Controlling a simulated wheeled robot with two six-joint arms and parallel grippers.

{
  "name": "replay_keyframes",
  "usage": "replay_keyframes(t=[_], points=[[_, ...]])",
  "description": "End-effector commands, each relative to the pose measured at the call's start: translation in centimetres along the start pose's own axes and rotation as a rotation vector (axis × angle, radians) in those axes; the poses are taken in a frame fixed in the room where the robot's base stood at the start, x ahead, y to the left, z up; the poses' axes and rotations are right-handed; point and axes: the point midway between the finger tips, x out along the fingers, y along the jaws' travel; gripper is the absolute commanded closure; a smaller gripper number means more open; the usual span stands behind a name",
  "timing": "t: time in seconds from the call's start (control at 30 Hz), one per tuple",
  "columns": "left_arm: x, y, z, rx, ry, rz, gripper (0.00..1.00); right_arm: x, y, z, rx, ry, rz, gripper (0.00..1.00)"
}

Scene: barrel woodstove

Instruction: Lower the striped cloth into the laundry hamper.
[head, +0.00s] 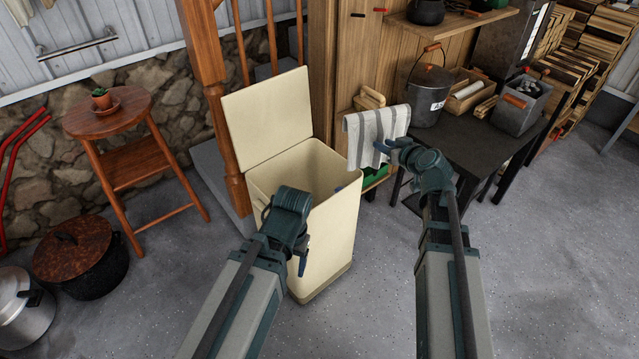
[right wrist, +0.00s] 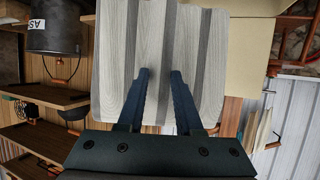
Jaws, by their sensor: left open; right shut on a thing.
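The striped cloth (head: 372,134), off-white with grey stripes, hangs from my right gripper (head: 388,148), which is shut on it. In the right wrist view the cloth (right wrist: 150,50) spreads beyond the two fingers (right wrist: 159,80). The laundry hamper (head: 325,235) is a tall cream box with its lid (head: 268,115) raised at the back. The cloth hangs beside the hamper's opening, to its right and above rim height, apart from the rim. My left gripper (head: 303,262) is open and empty at the hamper's near side; its wrist covers part of the front rim.
A black table (head: 470,148) with a lidded pot (head: 430,95) and a grey bin (head: 520,105) stands at the right. A wooden post (head: 205,70) rises behind the hamper. Floor at front right is clear.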

Motion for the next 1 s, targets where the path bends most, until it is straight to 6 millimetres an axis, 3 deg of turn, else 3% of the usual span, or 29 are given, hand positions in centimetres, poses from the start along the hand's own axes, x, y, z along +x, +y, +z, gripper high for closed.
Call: replay_keyframes(t=[0.03,0.1,0.3,0.4,0.6,1.0], points=[[2.6,0.2,-0.1,0.000,0.000,0.000,0.31,2.5,-2.4,1.8,-0.023,0.000,-0.051,1.00],[4.2,0.4,-0.2,0.000,0.000,0.000,0.31,4.4,-5.5,2.6,-0.050,0.001,-0.113,1.00],[7.5,0.7,-0.4,0.000,0.000,0.000,0.31,8.0,-12.7,4.5,-0.115,0.005,-0.256,1.00],[8.4,0.8,-0.5,0.000,0.000,0.000,0.31,9.0,-15.1,5.1,-0.135,0.008,-0.302,1.00],[9.0,0.9,-0.5,0.001,0.000,0.000,0.31,9.6,-17.3,5.4,-0.154,0.011,-0.344,1.00],[9.8,0.9,-0.6,0.000,0.000,0.000,0.31,9.9,-17.4,6.2,-0.155,0.011,-0.346,1.00]])
